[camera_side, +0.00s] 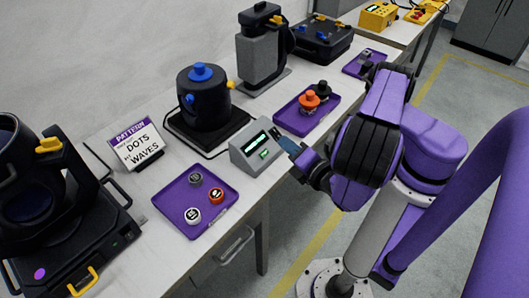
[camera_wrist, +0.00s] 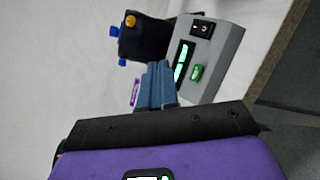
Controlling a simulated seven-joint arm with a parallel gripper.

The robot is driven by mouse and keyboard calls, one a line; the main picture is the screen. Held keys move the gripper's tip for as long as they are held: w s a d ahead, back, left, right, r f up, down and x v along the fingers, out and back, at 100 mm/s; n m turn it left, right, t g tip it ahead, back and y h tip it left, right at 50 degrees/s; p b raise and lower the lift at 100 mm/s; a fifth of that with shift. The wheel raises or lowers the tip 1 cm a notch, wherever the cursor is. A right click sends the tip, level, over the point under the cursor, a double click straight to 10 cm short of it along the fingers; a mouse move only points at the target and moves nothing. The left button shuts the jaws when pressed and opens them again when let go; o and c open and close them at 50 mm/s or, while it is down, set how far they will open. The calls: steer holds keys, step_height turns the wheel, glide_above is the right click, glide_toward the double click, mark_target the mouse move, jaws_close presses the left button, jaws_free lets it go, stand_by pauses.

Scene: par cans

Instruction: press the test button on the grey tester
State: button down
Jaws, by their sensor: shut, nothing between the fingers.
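The grey tester (camera_side: 255,157) stands near the front edge of the bench, with a lit display and a green button (camera_side: 264,154) on its sloped face. In the wrist view the tester (camera_wrist: 226,62) shows at upper right, with its green button (camera_wrist: 196,72), lit display (camera_wrist: 182,60) and black rocker switch (camera_wrist: 202,29). My gripper (camera_side: 282,141) is shut and empty, its blue fingertips at the tester's right side in the side view. In the wrist view my gripper (camera_wrist: 157,70) lies left of the green button, apart from it in the picture. Contact with the tester cannot be told.
A purple tray (camera_side: 172,203) with several small round pieces lies left of the tester. Another purple tray (camera_side: 331,110) with orange and black knobbed pieces lies beyond it. A black pot with a blue knob (camera_side: 203,97) stands behind. A sign (camera_side: 138,146) stands at left.

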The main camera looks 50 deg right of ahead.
steer(key=shift+w+f, duration=1.15)
steer(key=shift+f, duration=0.25)
steer(key=shift+w+f, duration=1.1)
steer(key=shift+f, duration=0.3)
steer(key=shift+f, duration=0.1)
steer(key=shift+w+f, duration=0.25)
steer(key=shift+w+f, duration=0.2)
steer(key=shift+f, duration=0.1)
stand_by(0.7)
steer(key=shift+r, duration=0.1)
steer(key=shift+s+r, duration=0.5)
steer(key=shift+r, duration=0.05)
stand_by(0.4)
steer(key=s+r, duration=0.1)
steer(key=r, duration=0.1)
steer(key=s+r, duration=0.2)
stand_by(0.4)
